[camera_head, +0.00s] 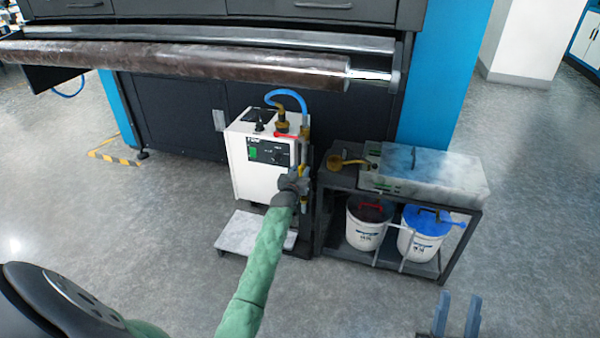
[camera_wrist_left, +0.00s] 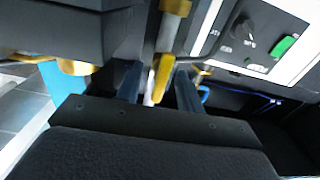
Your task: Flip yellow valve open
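A small yellow part of the pipework (camera_head: 304,199) shows beside my left gripper in the head view. My left gripper (camera_head: 297,182) is at the right front edge of the white machine. In the left wrist view its two dark fingers (camera_wrist_left: 158,88) stand apart, one on each side of the handle, with visible gaps. My right gripper (camera_head: 457,314) is open and empty above the floor at the lower right.
The white machine (camera_head: 250,178) has a green switch, a red lever (camera_head: 287,136) and a blue hose (camera_head: 287,93). A dark cart (camera_head: 330,185) stands close on the right, with two white buckets (camera_head: 365,228) below. A large roller (camera_head: 200,64) spans behind.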

